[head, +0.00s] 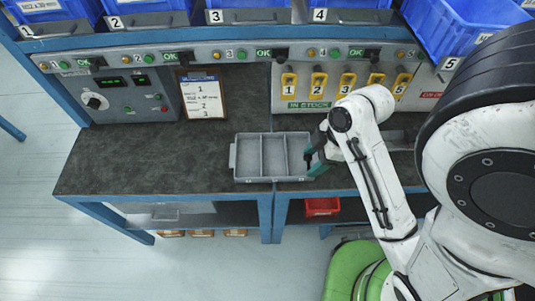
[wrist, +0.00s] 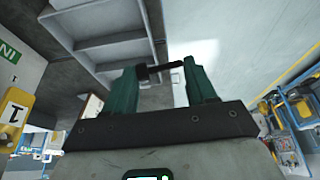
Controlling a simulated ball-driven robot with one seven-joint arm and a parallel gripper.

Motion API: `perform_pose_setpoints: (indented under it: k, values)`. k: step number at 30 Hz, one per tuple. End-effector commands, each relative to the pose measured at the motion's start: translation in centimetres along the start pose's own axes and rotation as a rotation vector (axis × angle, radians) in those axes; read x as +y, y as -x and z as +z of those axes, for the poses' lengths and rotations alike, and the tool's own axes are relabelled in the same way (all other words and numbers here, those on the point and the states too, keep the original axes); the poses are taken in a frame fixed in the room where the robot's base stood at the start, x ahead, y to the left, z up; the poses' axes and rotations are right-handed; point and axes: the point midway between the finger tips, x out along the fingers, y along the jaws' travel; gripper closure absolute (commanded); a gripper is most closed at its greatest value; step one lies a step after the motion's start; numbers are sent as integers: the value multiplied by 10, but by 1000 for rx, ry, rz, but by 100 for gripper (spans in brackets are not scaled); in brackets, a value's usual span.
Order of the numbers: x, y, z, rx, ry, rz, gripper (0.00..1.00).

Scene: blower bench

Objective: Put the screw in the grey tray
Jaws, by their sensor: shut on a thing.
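The grey tray (head: 233,155) sits on the dark bench top in the head view, with three compartments side by side that look empty. It also shows at the top left of the wrist view (wrist: 108,40). My gripper (head: 312,162) is at the tray's right end, its green fingers pointing left. In the wrist view, my gripper (wrist: 160,76) is shut on a small black screw (wrist: 158,68), which lies crosswise between the fingertips. The screw is apart from the tray in that view. Its exact height over the bench is hard to tell.
Blue numbered bins (head: 247,14) stand on the shelf above a strip of lights and switches. Yellow numbered tags (head: 318,84) hang behind my arm. The bench left of the tray is clear.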

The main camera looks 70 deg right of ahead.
Motion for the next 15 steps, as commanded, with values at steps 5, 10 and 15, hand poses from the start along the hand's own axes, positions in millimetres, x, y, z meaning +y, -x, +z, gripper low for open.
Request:
perform_pose_setpoints:
  k: [5, 10, 15]
  values:
    - [29, -22, -18, 4, 3, -1, 74]
    - [59, -47, -33, 3, 1, -1, 74]
    - [80, -81, -38, 1, 1, -4, 74]
